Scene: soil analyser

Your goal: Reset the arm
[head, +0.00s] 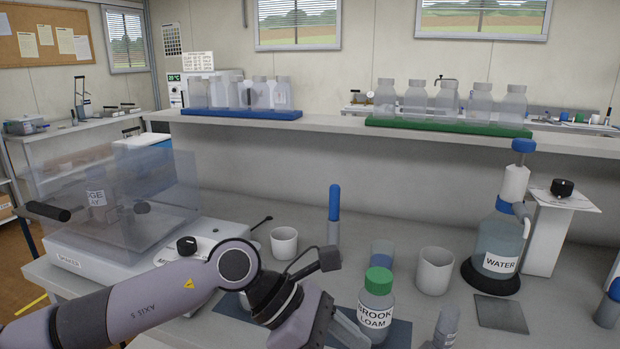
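My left arm (170,292) reaches in from the left across the front of the bench. Its gripper (345,328) is at the bottom edge, close to the left side of a green-capped bottle labelled BROOK LOAM (376,310). The fingers are partly cut off by the frame, so I cannot tell whether they are open or shut, or whether they touch the bottle. The bottle stands upright on a dark mat (399,331). My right gripper is not in view.
A shaker (110,255) with a clear cover stands left. White cups (284,243) (435,271), a blue-topped tube (334,215) and a WATER bottle (500,245) stand behind the gripper. The shelf holds bottles in blue (240,113) and green (445,127) racks.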

